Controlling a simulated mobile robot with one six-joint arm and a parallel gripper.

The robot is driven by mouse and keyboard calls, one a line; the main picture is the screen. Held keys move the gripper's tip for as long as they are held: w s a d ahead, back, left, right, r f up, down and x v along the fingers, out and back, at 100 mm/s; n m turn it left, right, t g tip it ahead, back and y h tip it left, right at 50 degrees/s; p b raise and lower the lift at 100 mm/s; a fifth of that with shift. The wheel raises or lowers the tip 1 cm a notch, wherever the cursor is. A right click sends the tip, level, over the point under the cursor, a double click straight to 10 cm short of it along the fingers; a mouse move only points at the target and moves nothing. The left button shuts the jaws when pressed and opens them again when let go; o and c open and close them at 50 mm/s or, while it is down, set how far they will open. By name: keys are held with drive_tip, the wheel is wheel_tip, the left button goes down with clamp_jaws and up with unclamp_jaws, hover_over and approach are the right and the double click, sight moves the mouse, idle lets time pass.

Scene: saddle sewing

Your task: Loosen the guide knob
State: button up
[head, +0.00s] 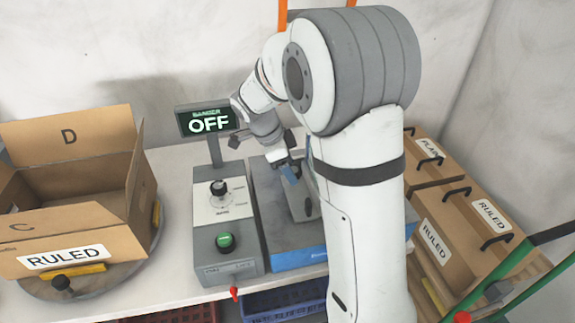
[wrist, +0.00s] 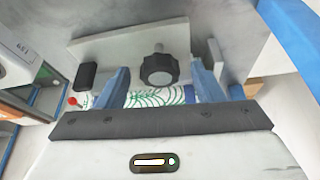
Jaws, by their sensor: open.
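The guide knob (wrist: 158,70) is dark with a grey face and sits on a threaded stem against a pale plate (wrist: 125,42) in the wrist view. My gripper (wrist: 160,76) is open, with one blue finger to the left of the knob and one to the right. Gaps show on both sides, and neither finger appears to touch it. In the head view my gripper (head: 289,172) is low over the grey machine bed with the blue front (head: 298,256). My arm hides part of the machine there, and I cannot make out the guide knob in that view.
A control box (head: 226,267) with a black dial (head: 218,188) and a green button (head: 225,242) stands left of the machine. A display (head: 207,120) reads OFF. An open box labelled RULED (head: 70,240) is at left. Lidded boxes (head: 455,235) stand at right.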

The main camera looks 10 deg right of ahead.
drive_tip(key=shift+c, duration=0.2)
drive_tip(key=shift+a, duration=0.1)
drive_tip(key=c, duration=0.9)
drive_tip(key=shift+c, duration=0.2)
drive_tip(key=shift+f+b, duration=0.15)
drive_tip(key=shift+b, duration=0.2)
drive_tip(key=shift+s+f+n+t+b, duration=0.15)
drive_tip(key=shift+n+t+b, duration=0.25)
drive_tip(key=shift+n+b, duration=0.65)
drive_tip(key=n+t+b, duration=0.1)
drive_tip(key=n+b, duration=0.2)
drive_tip(key=shift+s+n, duration=0.15)
drive_tip(key=shift+n, duration=0.1)
drive_tip(key=n, duration=0.1)
drive_tip(key=n+t+b, duration=0.1)
drive_tip(key=n+y+b, duration=0.1)
drive_tip(key=shift+s+d+n+t, duration=0.15)
drive_tip(key=shift+d+n+t, duration=0.1)
drive_tip(key=shift+n+t, duration=0.05)
drive_tip(key=shift+s+d+r+n+t+y+b, duration=0.15)
drive_tip(key=shift+n+t+y+b, duration=0.1)
drive_tip(key=shift+n, duration=0.55)
drive_tip(key=shift+w+a+r+n+t+y+b, duration=0.15)
drive_tip(key=shift+n+y, duration=0.1)
drive_tip(key=shift+n, duration=0.55)
drive_tip(key=shift+s+d, duration=0.15)
